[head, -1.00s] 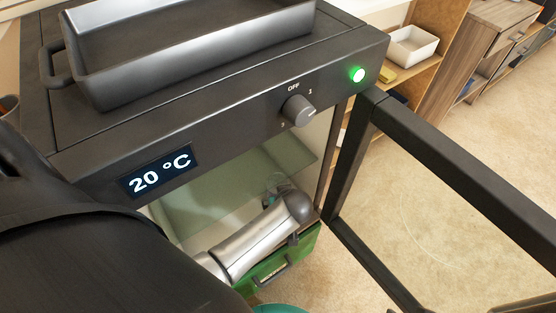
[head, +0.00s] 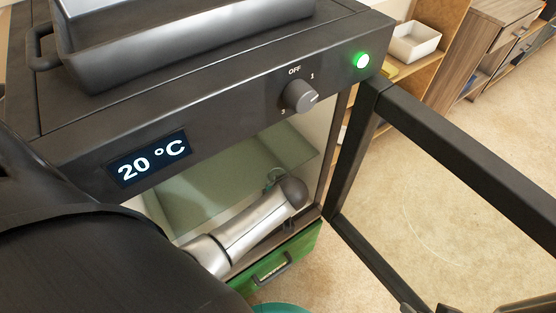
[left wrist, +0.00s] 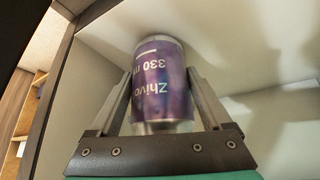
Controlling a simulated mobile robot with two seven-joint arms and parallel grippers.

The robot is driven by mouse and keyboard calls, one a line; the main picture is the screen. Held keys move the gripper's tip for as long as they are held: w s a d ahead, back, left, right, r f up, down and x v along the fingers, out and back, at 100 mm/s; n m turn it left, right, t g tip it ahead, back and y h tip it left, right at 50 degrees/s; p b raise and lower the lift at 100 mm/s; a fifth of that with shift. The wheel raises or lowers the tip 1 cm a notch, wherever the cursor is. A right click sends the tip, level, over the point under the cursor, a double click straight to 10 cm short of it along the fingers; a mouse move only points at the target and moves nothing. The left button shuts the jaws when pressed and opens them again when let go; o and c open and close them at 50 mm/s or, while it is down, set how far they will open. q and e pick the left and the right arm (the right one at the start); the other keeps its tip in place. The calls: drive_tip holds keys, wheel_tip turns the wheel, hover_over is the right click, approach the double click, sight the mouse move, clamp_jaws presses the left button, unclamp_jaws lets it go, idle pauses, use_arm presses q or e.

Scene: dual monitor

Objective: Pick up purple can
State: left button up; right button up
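A purple can (left wrist: 158,85) with white lettering shows upside down in the left wrist view. It sits between the fingers of my left gripper (left wrist: 161,98), and both fingers meet its sides with no clear gap. A white surface lies close against the can's far end in the picture. In the head view my left gripper (head: 275,179) reaches into the open black cabinet (head: 230,110), and the can is hidden there. My right gripper is not in view.
The cabinet's framed door (head: 455,165) stands open at the right. A dark metal tray (head: 190,40) sits on top. A green drawer front (head: 285,262) with a handle is below the opening. A white bin (head: 414,42) stands on shelving behind.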

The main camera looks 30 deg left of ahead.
use_arm(q)
drive_tip(key=c, duration=1.2)
drive_tip(key=shift+a+r, duration=0.1)
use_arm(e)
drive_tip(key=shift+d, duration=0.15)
